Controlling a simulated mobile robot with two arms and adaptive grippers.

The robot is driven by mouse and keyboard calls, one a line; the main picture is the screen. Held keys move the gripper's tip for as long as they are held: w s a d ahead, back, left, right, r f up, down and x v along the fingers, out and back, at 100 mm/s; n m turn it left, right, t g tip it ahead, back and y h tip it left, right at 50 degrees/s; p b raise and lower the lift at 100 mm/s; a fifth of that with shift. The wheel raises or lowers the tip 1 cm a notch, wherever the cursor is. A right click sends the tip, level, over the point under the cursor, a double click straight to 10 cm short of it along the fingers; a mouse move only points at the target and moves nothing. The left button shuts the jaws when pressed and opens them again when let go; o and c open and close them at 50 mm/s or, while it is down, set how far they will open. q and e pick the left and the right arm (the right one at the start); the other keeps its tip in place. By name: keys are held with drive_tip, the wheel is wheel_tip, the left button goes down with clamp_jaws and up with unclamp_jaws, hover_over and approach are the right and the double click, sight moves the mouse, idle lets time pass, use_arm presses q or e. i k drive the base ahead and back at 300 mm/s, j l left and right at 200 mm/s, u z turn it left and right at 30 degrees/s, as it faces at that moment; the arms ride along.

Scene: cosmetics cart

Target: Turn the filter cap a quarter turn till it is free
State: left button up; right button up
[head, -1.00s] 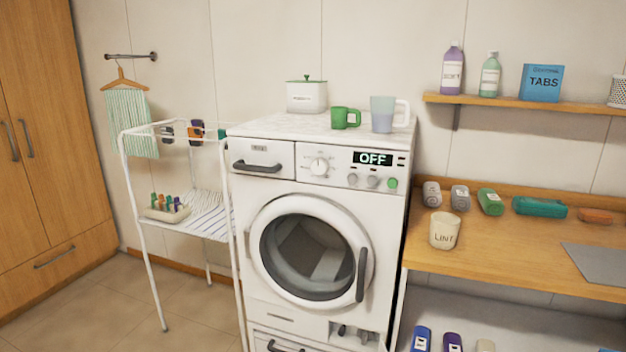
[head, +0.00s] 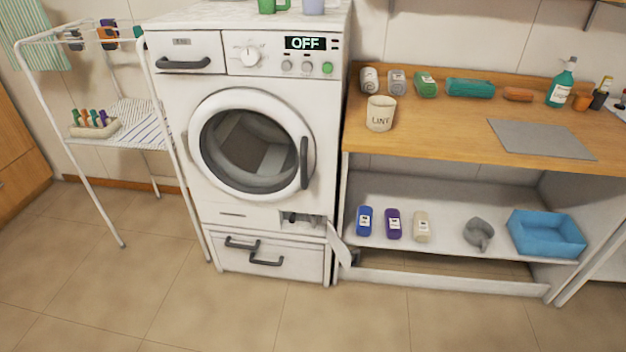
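The white washing machine (head: 160,110) stands in the middle left, its display reading OFF. At its lower right is a small opening with dark parts inside, where the filter cap (head: 291,217) seems to sit. It is too small to tell how the cap is turned. A white flap (head: 338,243) stands open at the right of this opening, slanting outward. Neither of my grippers is in view.
A wooden counter (head: 440,135) stands right of the machine. Its low shelf holds several bottles (head: 393,223), a grey object (head: 479,232) and a blue tub (head: 545,234). A drying rack (head: 105,170) stands left. The floor (head: 300,320) in front is clear.

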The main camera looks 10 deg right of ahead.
sight(313, 219)
drive_tip(key=l+u, duration=0.2)
drive_tip(key=l, duration=0.55)
drive_tip(key=l+u, duration=0.2)
drive_tip(key=l, duration=0.6)
drive_tip(key=l+u, duration=0.25)
drive_tip(key=l, duration=0.55)
drive_tip(key=k+l+u, duration=0.2)
drive_tip(key=l, duration=0.55)
drive_tip(key=i, duration=0.1)
